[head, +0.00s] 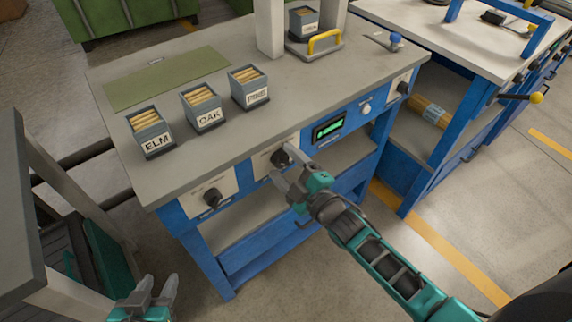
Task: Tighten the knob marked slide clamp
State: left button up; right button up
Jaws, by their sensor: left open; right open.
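Several dark knobs sit on pale plates along the blue front of the workbench (180,178): a left knob (212,198), a middle knob (280,157) and a right knob (403,88). The plate lettering is too small to read, so I cannot tell which is marked slide clamp. My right gripper (284,168) is open at the middle knob, its fingers close to it and partly hiding it and its plate. I cannot tell whether they touch it. My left gripper (157,287) is open and empty, low at the bottom left, away from the bench.
On the bench stand boxes of wooden pieces marked ELM (150,138) and OAK (204,112), plus another box (250,92). A green display (329,128) and a white button (367,108) are right of the middle knob. A blue-knobbed lever (395,39) stands behind.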

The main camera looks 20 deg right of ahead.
jog(key=shift+w, duration=0.1)
jog(key=c, duration=1.1)
jog(key=shift+o, duration=0.2)
